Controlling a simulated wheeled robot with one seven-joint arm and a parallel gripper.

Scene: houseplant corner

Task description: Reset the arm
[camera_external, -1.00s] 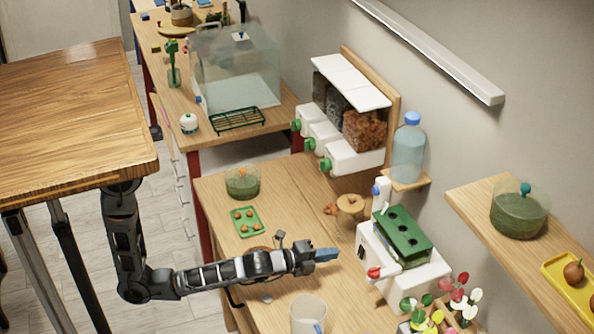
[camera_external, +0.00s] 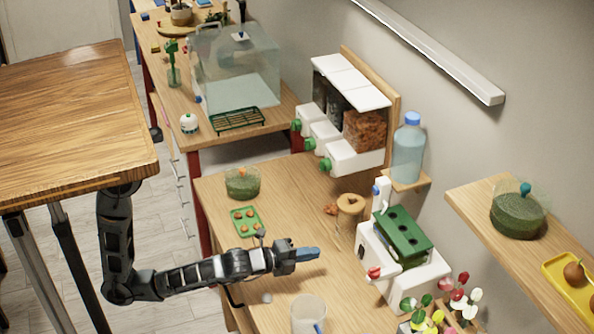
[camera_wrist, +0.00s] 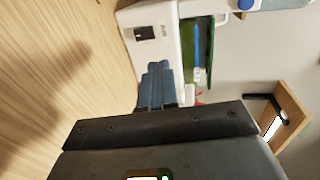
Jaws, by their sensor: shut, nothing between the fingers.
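My gripper (camera_external: 308,254) has blue fingers, which are shut and empty. In the external view it hangs above the wooden workbench, between the green tray of small brown things (camera_external: 246,221) and the clear cup (camera_external: 308,314). My arm reaches in from the left, level with the bench. In the wrist view my gripper (camera_wrist: 157,72) points toward the white machine (camera_wrist: 155,38) and stands apart from it as far as I can tell.
The white machine with a green top (camera_external: 403,236) stands right of my gripper. A green-filled bowl (camera_external: 242,183) sits at the bench's far left. Dispensers (camera_external: 357,158) and a water bottle (camera_external: 408,148) line the wall. Several flowers (camera_external: 459,298) stand at front right.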

